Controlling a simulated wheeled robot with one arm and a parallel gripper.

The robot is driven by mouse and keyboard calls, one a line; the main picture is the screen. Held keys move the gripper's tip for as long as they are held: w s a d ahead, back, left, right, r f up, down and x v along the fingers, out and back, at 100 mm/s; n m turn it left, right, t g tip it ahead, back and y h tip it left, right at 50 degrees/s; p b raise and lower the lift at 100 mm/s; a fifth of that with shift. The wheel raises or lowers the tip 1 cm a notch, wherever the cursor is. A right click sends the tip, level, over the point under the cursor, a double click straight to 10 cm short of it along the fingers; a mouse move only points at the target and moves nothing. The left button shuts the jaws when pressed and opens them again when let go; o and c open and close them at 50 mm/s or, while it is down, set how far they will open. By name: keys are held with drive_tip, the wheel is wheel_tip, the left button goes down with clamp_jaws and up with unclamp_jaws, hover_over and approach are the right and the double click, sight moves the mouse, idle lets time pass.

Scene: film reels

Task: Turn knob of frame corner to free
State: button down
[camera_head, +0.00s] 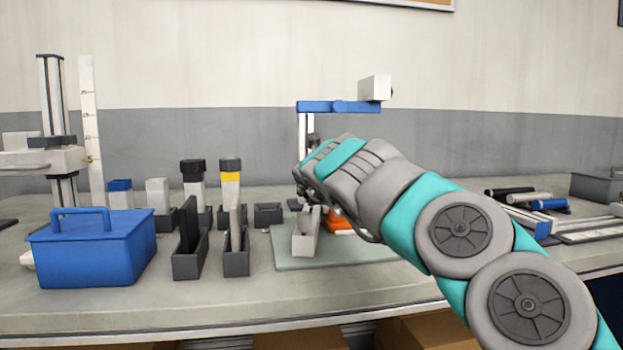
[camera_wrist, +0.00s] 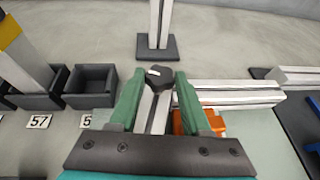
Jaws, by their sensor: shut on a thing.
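My gripper (camera_wrist: 160,84) reaches in from the bottom of the wrist view with its two green fingers on either side of a dark lobed knob (camera_wrist: 161,77). It is shut on the knob. A light mark shows on the knob. Below the knob, a pale metal profile (camera_wrist: 151,112) runs between the fingers. Another profile (camera_wrist: 238,91) runs off to the right, so the two look like the frame corner. An orange block (camera_wrist: 207,122) sits beside the right finger. In the head view my arm hides the knob and most of the corner; the orange block (camera_head: 338,222) partly shows.
Dark trays, one being an empty square one (camera_wrist: 90,88), stand to the left with number cards. An upright post on a dark foot (camera_wrist: 157,48) stands behind. A blue toolbox (camera_head: 97,250) is at the left. Profiles and tubes (camera_head: 540,205) lie at the right.

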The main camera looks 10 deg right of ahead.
drive_tip(key=shift+r+n+y+p, duration=0.4)
drive_tip(key=shift+n+y+p, duration=0.2)
drive_tip(key=shift+y+p, duration=0.3)
drive_tip(key=shift+d+f+n+y+p, duration=0.1)
drive_tip(key=shift+d+n+y+p, duration=0.05)
drive_tip(key=shift+n+y+p, duration=0.5)
drive_tip(key=shift+d+f+n+y+p, duration=0.1)
drive_tip(key=shift+n+y+p, duration=0.45)
drive_tip(key=shift+y, duration=0.1)
drive_tip(key=shift+d+f+n+g+y, duration=0.15)
drive_tip(key=shift+n+g+y, duration=0.15)
drive_tip(key=shift+n+y, duration=0.4)
drive_tip(key=shift+w+d, duration=0.1)
drive_tip(key=shift+d, duration=0.05)
drive_tip(key=shift+r+n+g+y, duration=0.2)
drive_tip(key=shift+n+g+y, duration=0.2)
drive_tip(key=shift+n+y, duration=0.55)
drive_tip(key=shift+w+d+f+n+y, duration=0.1)
drive_tip(key=shift+d+n+y, duration=0.05)
drive_tip(key=shift+n+y, duration=0.2)
drive_tip(key=shift+c, duration=1.8)
unclamp_jaws()
drive_tip(key=shift+f, duration=0.1)
